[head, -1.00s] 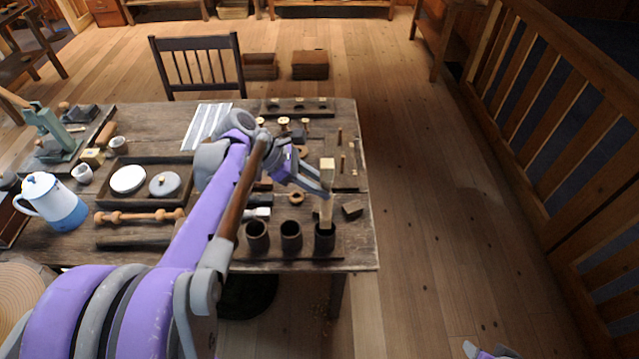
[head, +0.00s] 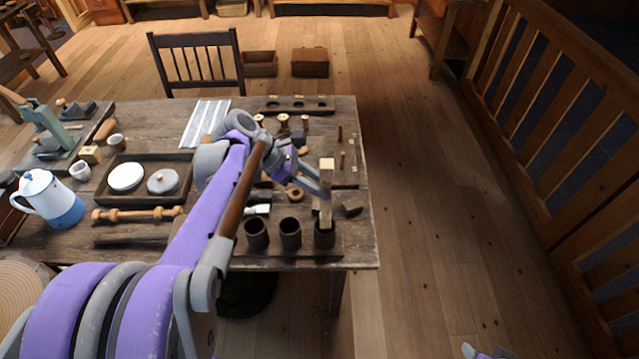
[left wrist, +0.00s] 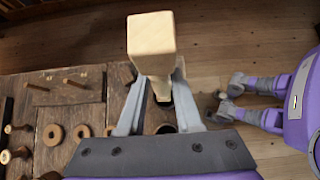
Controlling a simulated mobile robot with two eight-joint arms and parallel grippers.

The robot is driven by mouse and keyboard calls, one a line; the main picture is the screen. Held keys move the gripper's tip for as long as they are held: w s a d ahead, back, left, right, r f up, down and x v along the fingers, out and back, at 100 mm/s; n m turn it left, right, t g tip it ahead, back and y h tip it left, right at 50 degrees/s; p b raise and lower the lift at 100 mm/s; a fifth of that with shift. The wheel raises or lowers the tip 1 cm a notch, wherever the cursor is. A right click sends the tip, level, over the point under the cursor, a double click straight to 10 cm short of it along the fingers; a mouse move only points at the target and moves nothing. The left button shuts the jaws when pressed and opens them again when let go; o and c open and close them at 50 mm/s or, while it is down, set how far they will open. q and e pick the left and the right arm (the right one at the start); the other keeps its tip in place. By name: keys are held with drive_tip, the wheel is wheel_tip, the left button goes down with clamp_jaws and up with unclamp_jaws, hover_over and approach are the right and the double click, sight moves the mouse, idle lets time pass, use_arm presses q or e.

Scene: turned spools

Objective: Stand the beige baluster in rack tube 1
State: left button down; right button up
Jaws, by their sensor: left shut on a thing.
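The beige baluster (head: 327,166) stands about upright over the rightmost tube (head: 324,240) of the dark rack. Its square top end (left wrist: 151,42) fills the top middle of the left wrist view. My left gripper (head: 325,190) is shut on it below the top. In the head view its lower end meets the tube's mouth; how deep it sits I cannot tell. The middle tube (head: 290,234) and left tube (head: 257,234) look empty. No tube numbers are readable. My right gripper (head: 487,352) is at the bottom edge, off the table, its fingers apart.
A small wooden block (head: 352,208) lies right of the baluster. The table's right edge is close by. A tray with two discs (head: 143,178), a turned spindle (head: 138,215) and a blue-white pot (head: 50,202) are at the left. Rings and pegs lie behind the rack.

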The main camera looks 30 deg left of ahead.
use_arm(q)
drive_tip(key=shift+f+b, duration=0.65)
drive_tip(key=shift+f, duration=0.45)
use_arm(e)
drive_tip(key=shift+s+f, duration=0.35)
drive_tip(key=shift+f, duration=0.55)
use_arm(q)
wheel_tip(320, 180, down, 3)
drive_tip(key=shift+b, duration=1)
use_arm(e)
drive_tip(key=shift+s+f, duration=0.15)
drive_tip(key=shift+f, duration=0.5)
drive_tip(key=shift+s+f, duration=0.15)
drive_tip(key=shift+f, duration=0.45)
use_arm(q)
drive_tip(key=c, duration=0.5)
unclamp_jaws()
drive_tip(key=v, duration=1.1)
use_arm(e)
drive_tip(key=shift+r, duration=0.15)
